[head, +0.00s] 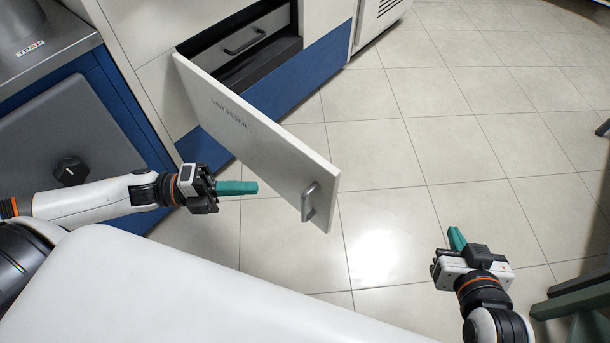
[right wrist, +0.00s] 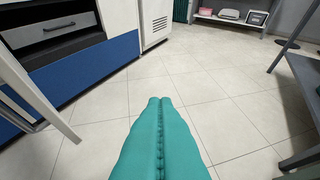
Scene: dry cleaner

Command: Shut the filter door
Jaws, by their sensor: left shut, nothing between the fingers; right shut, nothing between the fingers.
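The filter door (head: 255,135) is a white panel lettered "LINT FILTER", standing wide open from the machine, hinged at its left edge. Its grey bar handle (head: 309,201) is near the free end. Inside the opening is a grey drawer (head: 245,45) with a dark handle. My left gripper (head: 254,187) is shut and empty, left of the handle and apart from it. My right gripper (head: 456,238) is shut and empty over the floor, well right of the door. In the right wrist view the door (right wrist: 30,85) shows at the left and the right fingers (right wrist: 160,115) are together.
A grey panel with a black knob (head: 70,171) is at the left, near my left arm. Dark green table legs (head: 570,300) stand at the lower right. Tiled floor (head: 430,130) between the door and the right side is clear. A shelf (right wrist: 235,20) stands far back.

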